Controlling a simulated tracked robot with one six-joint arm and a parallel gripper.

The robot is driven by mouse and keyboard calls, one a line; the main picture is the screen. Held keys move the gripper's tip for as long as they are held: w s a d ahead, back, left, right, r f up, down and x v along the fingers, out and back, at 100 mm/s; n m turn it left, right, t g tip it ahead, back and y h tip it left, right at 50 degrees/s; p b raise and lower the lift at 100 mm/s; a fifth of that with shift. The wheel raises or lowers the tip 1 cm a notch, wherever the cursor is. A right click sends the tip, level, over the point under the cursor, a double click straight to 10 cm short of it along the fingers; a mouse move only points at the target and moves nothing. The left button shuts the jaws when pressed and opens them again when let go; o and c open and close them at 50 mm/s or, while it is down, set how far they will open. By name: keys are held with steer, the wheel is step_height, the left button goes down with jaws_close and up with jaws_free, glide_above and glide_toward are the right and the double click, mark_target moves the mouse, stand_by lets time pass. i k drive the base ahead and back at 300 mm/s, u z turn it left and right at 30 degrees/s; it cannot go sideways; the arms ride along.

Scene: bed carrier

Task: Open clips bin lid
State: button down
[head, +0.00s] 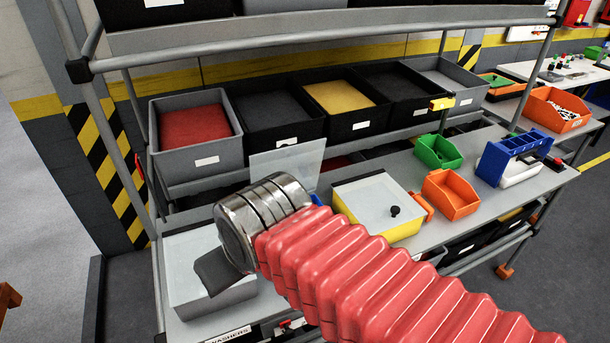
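No label reading clips is legible, so I cannot tell which bin is the clips bin. A yellow bin (408,229) on the workbench has a pale flat lid (372,203) with a black knob (394,211), lying shut. A grey bin (215,304) at the left has a pale top, partly hidden by my arm. A pale translucent panel (287,164) stands tilted up behind my wrist; its bin is hidden. My gripper (218,272) shows as a dark grey piece below the metal wrist, over the grey bin's top. Its fingers cannot be told apart.
An orange bin (451,195), a green bin (438,151) and a blue rack (515,155) stand right on the bench (490,200). Shelf bins above hold red and yellow contents. A frame post (118,150) rises at left. A "WASHERS" label (229,334) is at the front edge.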

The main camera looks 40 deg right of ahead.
mark_target(285, 149)
steer(key=z, duration=0.25)
steer(key=k, duration=1.2)
steer(key=u, duration=0.65)
steer(key=i, duration=1)
steer(key=u, duration=0.05)
